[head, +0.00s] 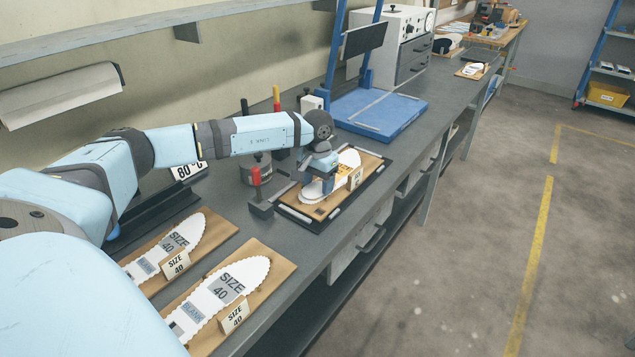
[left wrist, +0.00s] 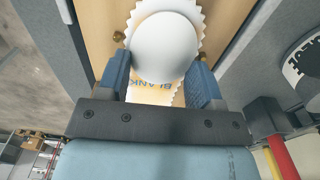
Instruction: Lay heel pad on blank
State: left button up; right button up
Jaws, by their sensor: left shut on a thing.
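The heel pad (left wrist: 165,48), a smooth white rounded piece, is between the blue fingers of my left gripper (left wrist: 160,80) in the left wrist view. The gripper is shut on it. Below it is the white blank (left wrist: 150,97) with a zigzag edge and the printed word BLANK, partly covered by the pad. In the head view my left gripper (head: 320,182) is over the heel half of this blank (head: 349,158), which lies on a wooden board (head: 372,166) in a dark fixture. I cannot tell whether pad and blank touch. My right gripper is out of view.
Two more boards with size 40 blanks (head: 233,285) (head: 185,236) lie nearer on the bench. A red-handled clamp (head: 256,178) stands left of the fixture. A blue press (head: 380,112) stands beyond it. The bench's front edge is close on the right.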

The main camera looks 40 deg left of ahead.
aim_at(318, 187)
pick_arm(q)
jog(key=shift+s+d+f+b, duration=0.1)
jog(key=shift+s+f+b, duration=0.1)
jog(key=shift+f+b, duration=0.3)
jog(key=o, duration=0.8)
jog(key=shift+s+d+f, duration=0.1)
jog(key=shift+f, duration=0.1)
jog(key=shift+r+p, duration=0.3)
jog(key=shift+o, duration=0.5)
notch_tip(318, 187, up, 13)
jog(key=shift+w+a+p, duration=0.2)
jog(key=shift+w+p, duration=0.1)
jog(key=shift+p, duration=0.15)
